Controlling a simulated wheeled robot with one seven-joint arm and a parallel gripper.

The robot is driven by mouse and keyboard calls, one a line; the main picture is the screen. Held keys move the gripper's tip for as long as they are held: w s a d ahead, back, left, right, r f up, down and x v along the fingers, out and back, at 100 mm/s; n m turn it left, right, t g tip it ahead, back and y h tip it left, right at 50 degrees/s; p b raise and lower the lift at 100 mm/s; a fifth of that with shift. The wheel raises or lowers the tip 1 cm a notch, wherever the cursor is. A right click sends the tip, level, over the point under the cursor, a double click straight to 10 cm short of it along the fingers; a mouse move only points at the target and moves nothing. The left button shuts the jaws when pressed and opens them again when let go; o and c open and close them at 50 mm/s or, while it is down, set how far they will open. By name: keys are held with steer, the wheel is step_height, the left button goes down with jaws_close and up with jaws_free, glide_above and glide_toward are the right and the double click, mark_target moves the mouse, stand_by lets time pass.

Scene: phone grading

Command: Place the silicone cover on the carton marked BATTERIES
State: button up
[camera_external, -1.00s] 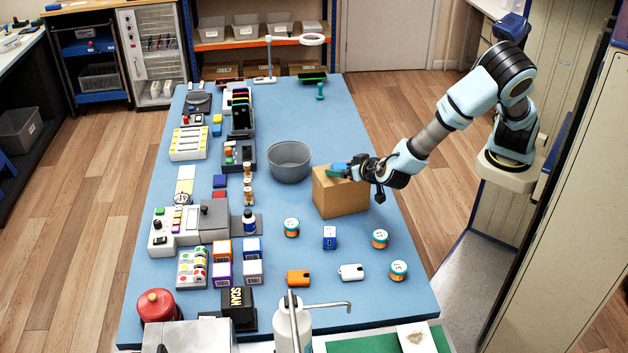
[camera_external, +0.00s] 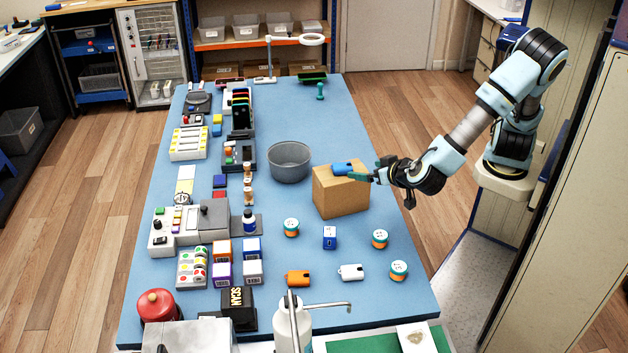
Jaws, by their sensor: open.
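A blue piece, which looks like the silicone cover (camera_external: 342,168), lies on top of the brown carton (camera_external: 341,198) on the right half of the blue table. No marking can be read on the carton's visible faces. My gripper (camera_external: 360,177) is open beside the cover, at the carton's right top edge, its fingers pointing left. It appears clear of the cover, though a small gap is hard to judge from here.
A grey round bin (camera_external: 289,163) stands just left of the carton. In front are several small jars, a blue box (camera_external: 329,238), an orange cover (camera_external: 298,277) and a white cover (camera_external: 351,272). The table's far right is mostly clear.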

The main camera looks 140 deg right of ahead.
steer(key=s+a+f+n+t+y, duration=0.2)
steer(key=a+n+y, duration=0.1)
steer(key=a+n, duration=0.4)
steer(key=s+a+f+n+t+y, duration=0.2)
steer(key=a+f+n+y, duration=0.1)
steer(key=a+n, duration=0.4)
steer(key=s+a+f+n+t+y, duration=0.2)
steer(key=a+n+y, duration=0.3)
steer(key=a, duration=0.5)
steer(key=shift+s+a+f+n, duration=0.2)
steer(key=shift+a+f+n, duration=0.2)
steer(key=shift+n, duration=0.5)
